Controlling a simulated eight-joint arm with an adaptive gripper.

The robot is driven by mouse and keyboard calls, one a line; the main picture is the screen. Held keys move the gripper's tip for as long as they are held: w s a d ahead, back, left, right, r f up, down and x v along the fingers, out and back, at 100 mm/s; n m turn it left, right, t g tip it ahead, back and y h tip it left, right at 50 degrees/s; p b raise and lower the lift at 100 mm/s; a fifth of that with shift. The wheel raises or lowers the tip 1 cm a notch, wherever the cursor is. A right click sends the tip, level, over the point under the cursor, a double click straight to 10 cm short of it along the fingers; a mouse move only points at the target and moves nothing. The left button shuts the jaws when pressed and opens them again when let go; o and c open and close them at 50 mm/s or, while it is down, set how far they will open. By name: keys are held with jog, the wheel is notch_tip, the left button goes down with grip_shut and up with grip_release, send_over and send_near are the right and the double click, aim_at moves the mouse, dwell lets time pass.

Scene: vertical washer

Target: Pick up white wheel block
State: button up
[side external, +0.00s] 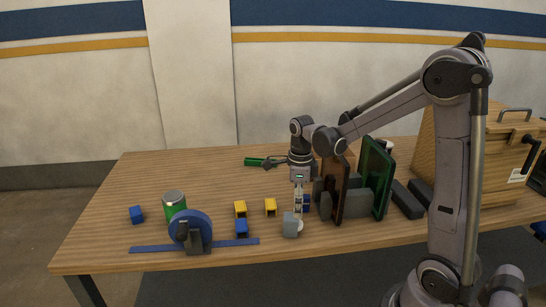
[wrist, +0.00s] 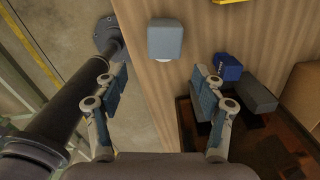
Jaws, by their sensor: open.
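A grey block (side external: 290,225) stands near the front edge of the table, with a small white rounded part, which looks like the white wheel (side external: 300,226), at its right side. In the wrist view the grey block (wrist: 165,38) lies ahead of the fingertips, and only a thin white sliver of the wheel (wrist: 164,60) shows at its near edge. My gripper (side external: 299,210) points down just above and beside them. In the wrist view my gripper (wrist: 158,82) is open, with nothing between its fingers.
Blue blocks (side external: 242,228) and yellow blocks (side external: 270,206) stand to the left. A brown panel (side external: 335,190) and a green panel (side external: 377,180) stand upright close on the right. A blue block (wrist: 228,66) and a dark grey block (wrist: 256,95) lie near the right finger. The table's front edge is close.

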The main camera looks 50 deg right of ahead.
aim_at(293, 225)
jog(key=shift+f, duration=0.7)
jog(key=shift+w+f, duration=0.25)
jog(key=shift+f, duration=0.5)
jog(key=shift+w+f, duration=0.2)
jog(key=shift+f, duration=0.55)
jog(key=shift+w+f, duration=0.25)
jog(key=shift+f, duration=0.9)
jog(key=c, duration=1.3)
